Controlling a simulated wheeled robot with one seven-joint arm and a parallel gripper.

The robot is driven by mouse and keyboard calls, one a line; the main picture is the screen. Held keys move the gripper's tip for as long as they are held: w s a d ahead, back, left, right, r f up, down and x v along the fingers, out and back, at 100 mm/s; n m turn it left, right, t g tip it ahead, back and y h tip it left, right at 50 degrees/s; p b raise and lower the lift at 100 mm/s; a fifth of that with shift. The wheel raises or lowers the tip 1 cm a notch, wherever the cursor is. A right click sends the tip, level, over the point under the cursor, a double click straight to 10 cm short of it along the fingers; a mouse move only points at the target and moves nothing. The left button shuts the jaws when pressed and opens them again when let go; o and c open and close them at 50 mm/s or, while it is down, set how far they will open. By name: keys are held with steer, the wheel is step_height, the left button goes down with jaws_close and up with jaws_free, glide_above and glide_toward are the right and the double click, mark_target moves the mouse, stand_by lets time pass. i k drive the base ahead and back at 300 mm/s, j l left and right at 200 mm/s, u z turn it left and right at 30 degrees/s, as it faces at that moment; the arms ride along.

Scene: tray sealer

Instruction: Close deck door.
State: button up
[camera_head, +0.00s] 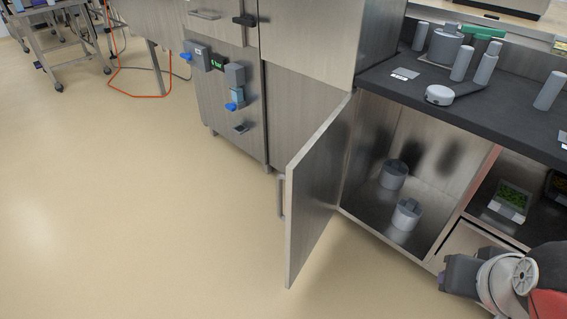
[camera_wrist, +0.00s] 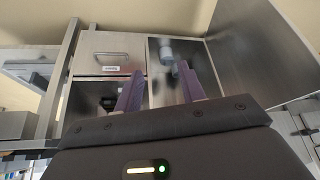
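The deck door (camera_head: 317,185) is a brushed-metal panel that stands wide open, swung out from the left side of the lower cabinet (camera_head: 413,150). A vertical bar handle (camera_head: 281,197) is on its left-hand face. In the wrist view the open door (camera_wrist: 262,50) fills the upper right. My gripper (camera_wrist: 158,82) shows in the wrist view with its two purple fingers spread apart and nothing between them. It is apart from the door. In the head view part of my arm shows at the lower right; the fingertips are not visible there.
Two grey cylindrical parts (camera_head: 407,214) stand inside the open cabinet. Shelves to its right hold a tray of green food (camera_head: 510,201). The dark counter (camera_head: 500,105) above carries several grey cylinders and a round device (camera_head: 439,95). The beige floor (camera_head: 130,210) left of the door is clear.

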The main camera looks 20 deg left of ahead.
mark_target(314, 176)
steer(key=k+j+z, duration=0.1)
steer(key=j+z, duration=0.15)
steer(key=j, duration=1.7)
